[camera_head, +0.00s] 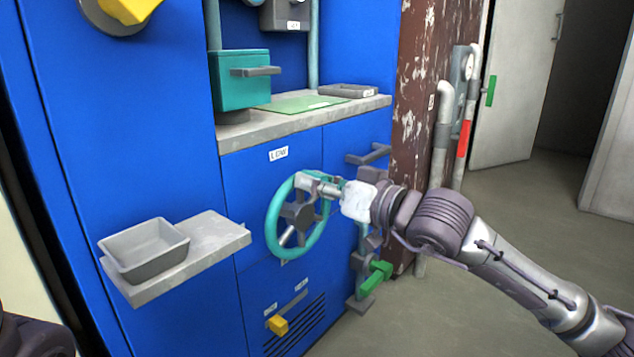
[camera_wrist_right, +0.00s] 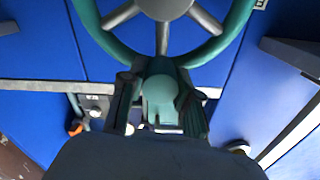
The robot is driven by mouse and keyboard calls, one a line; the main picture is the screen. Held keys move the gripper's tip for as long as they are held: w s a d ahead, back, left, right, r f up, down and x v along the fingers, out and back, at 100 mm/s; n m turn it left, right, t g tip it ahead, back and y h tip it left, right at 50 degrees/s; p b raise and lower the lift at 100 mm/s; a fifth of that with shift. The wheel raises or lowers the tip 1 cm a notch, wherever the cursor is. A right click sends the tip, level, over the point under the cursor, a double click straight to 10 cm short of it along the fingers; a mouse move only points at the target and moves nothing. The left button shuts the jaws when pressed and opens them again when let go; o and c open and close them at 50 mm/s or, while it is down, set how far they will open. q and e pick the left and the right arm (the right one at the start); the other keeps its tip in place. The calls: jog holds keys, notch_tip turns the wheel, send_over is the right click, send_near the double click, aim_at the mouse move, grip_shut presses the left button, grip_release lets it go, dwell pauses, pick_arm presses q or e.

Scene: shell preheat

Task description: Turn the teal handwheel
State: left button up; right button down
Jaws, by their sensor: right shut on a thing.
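The teal handwheel (camera_head: 274,229) stands on the front of the blue cabinet, below a white label. It has a grey hub and spokes. My right gripper (camera_head: 321,186) reaches it from the right and is shut on the upper right part of its rim. In the right wrist view the wheel (camera_wrist_right: 103,38) fills the top, and the fingers of my right gripper (camera_wrist_right: 160,95) lie on both sides of a teal part at the rim. My left gripper is not in view; only a dark part of my body shows at the lower left.
A grey tray (camera_head: 150,262) sits on a small shelf left of the wheel. A counter (camera_head: 232,139) with a teal box (camera_head: 232,92) is above. A yellow handle (camera_head: 278,325) and a green handle (camera_head: 376,278) are below. Open floor and a door (camera_head: 515,80) lie to the right.

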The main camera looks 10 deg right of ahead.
jog(key=shift+a+f, duration=0.15)
jog(key=shift+f, duration=0.1)
jog(key=c, duration=1.1)
grip_release()
jog(key=shift+s, duration=0.1)
jog(key=shift+o, duration=1.4)
jog(key=shift+r, duration=0.1)
jog(key=v, duration=1.2)
